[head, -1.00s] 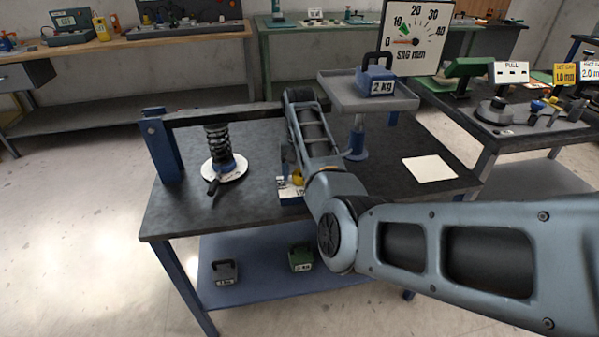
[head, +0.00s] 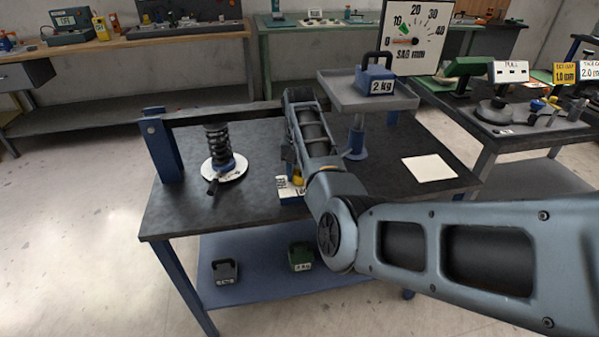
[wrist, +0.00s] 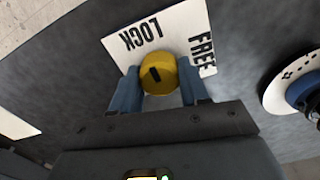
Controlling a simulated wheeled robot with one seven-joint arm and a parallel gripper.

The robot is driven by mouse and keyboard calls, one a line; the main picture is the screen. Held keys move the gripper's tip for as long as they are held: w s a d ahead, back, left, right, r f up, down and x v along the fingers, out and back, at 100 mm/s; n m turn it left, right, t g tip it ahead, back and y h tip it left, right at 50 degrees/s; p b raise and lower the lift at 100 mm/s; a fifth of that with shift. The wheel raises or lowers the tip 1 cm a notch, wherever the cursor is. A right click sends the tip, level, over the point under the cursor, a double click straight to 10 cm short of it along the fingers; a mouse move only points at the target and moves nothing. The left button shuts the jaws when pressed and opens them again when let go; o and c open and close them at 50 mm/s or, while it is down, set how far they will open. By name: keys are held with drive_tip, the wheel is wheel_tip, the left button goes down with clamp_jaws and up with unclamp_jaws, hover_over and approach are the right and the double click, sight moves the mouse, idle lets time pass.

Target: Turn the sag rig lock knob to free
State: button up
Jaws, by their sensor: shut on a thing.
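The yellow lock knob (wrist: 158,74) sits on a white plate (wrist: 178,33) marked LOCK and FREE in the wrist view. A short black mark shows on the knob's top; I cannot tell for sure which word it points to. My gripper (wrist: 156,86) is shut on the knob, with one blue finger on each side. In the head view a bit of the yellow knob (head: 298,181) shows beside my arm above the plate (head: 287,189); my arm hides most of the gripper.
The rig's dark beam (head: 220,115) runs above the bench, with a black spring (head: 218,146) on a white disc at left. A tray (head: 350,98) holds a 2 kg weight (head: 375,80). The dial (head: 415,38) needle is near 0. Two weights stand on the lower shelf.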

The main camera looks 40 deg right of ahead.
drive_tip(key=m+p, duration=0.1)
drive_tip(key=m, duration=0.3)
drive_tip(key=shift+r+p, duration=0.1)
drive_tip(key=shift+p, duration=0.2)
drive_tip(key=m+p, duration=0.1)
drive_tip(key=m, duration=0.3)
drive_tip(key=shift+m, duration=0.3)
drive_tip(key=m, duration=0.9)
drive_tip(key=shift+s, duration=0.1)
drive_tip(key=shift+d, duration=0.1)
drive_tip(key=o, duration=1)
drive_tip(key=shift+o, duration=0.2)
